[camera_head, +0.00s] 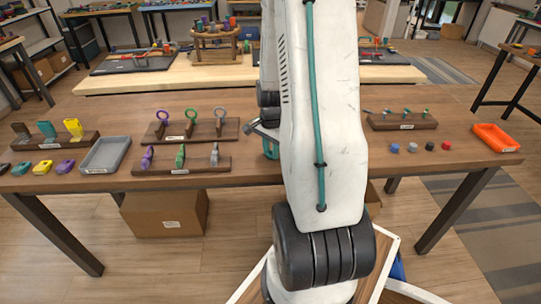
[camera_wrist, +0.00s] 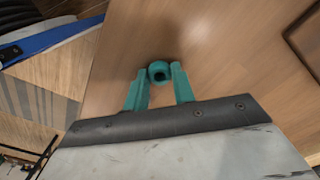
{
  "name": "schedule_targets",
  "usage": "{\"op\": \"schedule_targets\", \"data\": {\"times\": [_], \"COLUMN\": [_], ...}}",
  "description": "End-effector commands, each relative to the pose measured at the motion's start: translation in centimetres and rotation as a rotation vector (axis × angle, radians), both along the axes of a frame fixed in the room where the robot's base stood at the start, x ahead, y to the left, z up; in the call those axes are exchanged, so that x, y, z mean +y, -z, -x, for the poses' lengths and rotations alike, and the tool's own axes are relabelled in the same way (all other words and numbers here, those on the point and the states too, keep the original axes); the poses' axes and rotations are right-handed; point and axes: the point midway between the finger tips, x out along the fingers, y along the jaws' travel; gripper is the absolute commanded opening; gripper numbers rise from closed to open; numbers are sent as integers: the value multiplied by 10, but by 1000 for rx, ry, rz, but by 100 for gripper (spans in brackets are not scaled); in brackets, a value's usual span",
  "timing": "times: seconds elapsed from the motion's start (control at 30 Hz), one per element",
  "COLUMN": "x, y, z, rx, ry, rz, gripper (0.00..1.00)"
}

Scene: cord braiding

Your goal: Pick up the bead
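A teal round bead (camera_wrist: 159,72) with a dark hole shows in the wrist view over the brown table top. My gripper (camera_wrist: 160,78) has two teal fingers that stand apart, with the bead between or just past their tips. I cannot tell whether the fingers press on it or only flank it, nor whether it rests on the table. In the head view, teal parts of my gripper (camera_head: 271,149) show low over the table, left of my arm; the bead cannot be made out there.
Small blue (camera_head: 395,148), grey (camera_head: 413,147), black (camera_head: 430,146) and red (camera_head: 446,145) pieces lie right of my arm, near an orange tray (camera_head: 497,148). A labelled rack (camera_head: 402,125) stands behind them. Wooden racks (camera_head: 181,165) and a grey tray (camera_head: 91,168) stand on the left.

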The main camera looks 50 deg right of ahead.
Motion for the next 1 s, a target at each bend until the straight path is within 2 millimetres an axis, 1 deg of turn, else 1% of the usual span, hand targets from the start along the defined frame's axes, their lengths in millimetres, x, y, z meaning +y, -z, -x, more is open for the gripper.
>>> {"op": "schedule_targets", "data": {"times": [0.47,0.57,0.67,0.8,0.97,1.0], "x": [0,0,-1,-1,-11,-14], "y": [-2,-8,-18,-38,-39,-40], "z": [0,0,0,-1,35,45], "rx": [0,-1,-2,-4,0,0], "ry": [0,0,0,0,7,7], "rz": [0,1,2,3,0,0], "gripper": [4,4,4,4,4,4]}}
